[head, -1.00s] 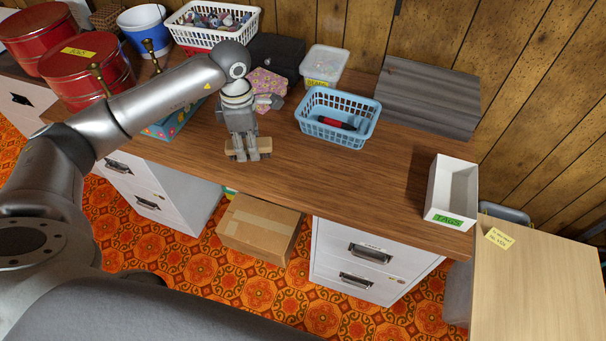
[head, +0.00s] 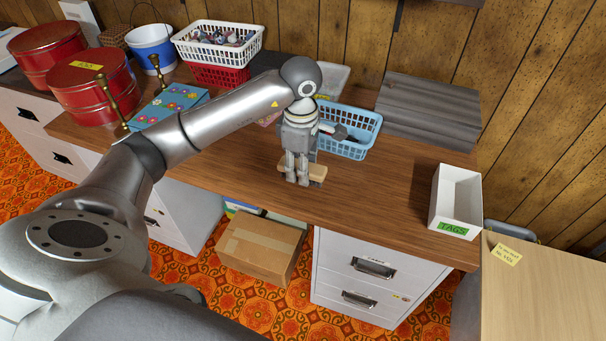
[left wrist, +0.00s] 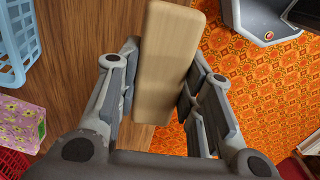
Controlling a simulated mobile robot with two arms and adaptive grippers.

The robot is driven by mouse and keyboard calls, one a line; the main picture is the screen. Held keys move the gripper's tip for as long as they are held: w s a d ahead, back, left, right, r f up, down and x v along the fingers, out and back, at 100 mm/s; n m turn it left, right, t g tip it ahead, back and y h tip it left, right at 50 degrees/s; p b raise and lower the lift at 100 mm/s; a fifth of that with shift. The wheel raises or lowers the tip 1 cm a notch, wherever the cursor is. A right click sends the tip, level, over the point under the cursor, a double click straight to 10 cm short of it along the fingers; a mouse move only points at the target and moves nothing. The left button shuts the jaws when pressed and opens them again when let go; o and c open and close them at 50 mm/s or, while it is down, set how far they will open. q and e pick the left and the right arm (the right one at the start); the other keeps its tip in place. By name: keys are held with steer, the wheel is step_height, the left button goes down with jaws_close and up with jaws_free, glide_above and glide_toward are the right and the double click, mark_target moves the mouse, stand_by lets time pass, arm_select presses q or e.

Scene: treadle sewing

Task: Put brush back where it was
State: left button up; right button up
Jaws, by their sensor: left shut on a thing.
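My left gripper (head: 302,181) is shut on the brush (head: 317,173), which shows as a pale wooden block held across the fingers. The brush is above the front part of the brown wooden desk (head: 380,190), left of the white TAGS box. In the left wrist view the block (left wrist: 165,65) lies between the two fingers of the left gripper (left wrist: 162,82), with desk on its left and orange floor on its right. Bristles do not show, and I cannot tell the height above the desk. My right gripper is not in view.
A blue basket (head: 366,128) stands just behind the gripper, partly hidden by it. The TAGS box (head: 456,192) stands at the desk's right end. A grey board (head: 430,105) lies at the back. Red tins (head: 95,95) and brass spindles (head: 121,117) are left. The desk between basket and TAGS box is clear.

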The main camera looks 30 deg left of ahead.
arm_select(q)
steer(key=w+f, duration=0.1)
steer(key=w+a+f, duration=0.1)
steer(key=f, duration=0.1)
steer(key=w+a+f, duration=0.1)
steer(key=shift+f, duration=0.25)
steer(key=shift+w+a+f, duration=0.25)
steer(key=shift+w+f, duration=0.25)
steer(key=shift+f, duration=0.1)
step_height(320, 180, down, 3)
steer(key=shift+w+a+f+p, duration=0.1)
steer(key=shift+f+p, duration=0.1)
steer(key=shift+p, duration=0.45)
steer(key=shift+f, duration=0.1)
steer(key=o, duration=1)
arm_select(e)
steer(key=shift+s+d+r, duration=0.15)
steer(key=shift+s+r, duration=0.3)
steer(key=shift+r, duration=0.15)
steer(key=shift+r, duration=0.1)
